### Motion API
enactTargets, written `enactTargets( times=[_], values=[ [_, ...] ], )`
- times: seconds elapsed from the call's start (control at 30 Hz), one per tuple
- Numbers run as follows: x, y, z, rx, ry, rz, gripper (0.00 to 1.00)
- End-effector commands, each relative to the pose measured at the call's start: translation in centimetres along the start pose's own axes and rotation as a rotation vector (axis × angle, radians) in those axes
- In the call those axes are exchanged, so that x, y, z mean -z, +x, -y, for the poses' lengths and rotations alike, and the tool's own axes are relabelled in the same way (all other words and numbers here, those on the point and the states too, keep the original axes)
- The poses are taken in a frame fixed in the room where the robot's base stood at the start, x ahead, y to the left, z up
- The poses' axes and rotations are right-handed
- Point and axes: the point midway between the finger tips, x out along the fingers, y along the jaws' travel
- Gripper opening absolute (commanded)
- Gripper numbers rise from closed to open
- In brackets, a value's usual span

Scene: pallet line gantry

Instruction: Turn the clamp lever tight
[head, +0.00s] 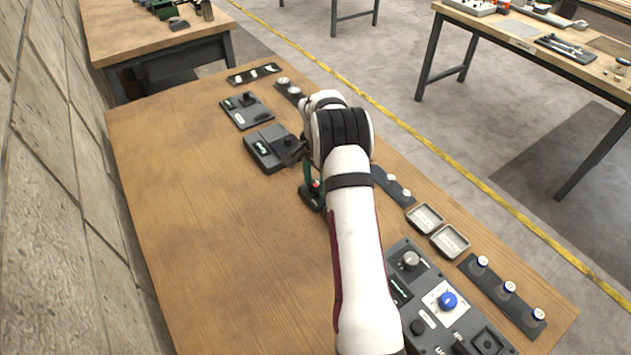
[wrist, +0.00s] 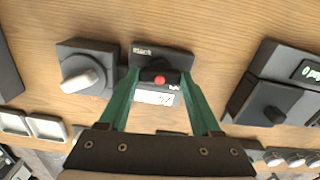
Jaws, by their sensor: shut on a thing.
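The clamp lever (wrist: 160,76) looks like a black piece with a red cap, on a dark base plate (wrist: 150,52) with partly readable white lettering. My gripper (wrist: 160,80) has its green fingers shut on the lever, one on each side. In the head view, my gripper (head: 312,178) reaches down to the dark clamp unit (head: 309,197), and my arm hides much of it. The lever's exact angle is hard to tell.
A dark block with a pale knob (wrist: 82,80) stands left of the clamp in the wrist view. A dark box with a green display (wrist: 275,88) is to its right. In the head view, a control panel (head: 420,328) stands near; the table's left side (head: 210,230) is clear.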

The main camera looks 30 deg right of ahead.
Motion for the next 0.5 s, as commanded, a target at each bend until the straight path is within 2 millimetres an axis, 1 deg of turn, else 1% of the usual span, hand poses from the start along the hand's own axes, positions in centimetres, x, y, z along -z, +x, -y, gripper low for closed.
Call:
enactTargets(
  times=[0.2,0.5],
  values=[
    [0.11,-0.12,0.04,0.002,0.077,-0.003,0.09],
    [0.13,-0.12,0.04,0.002,0.115,-0.003,0.09]
  ],
)
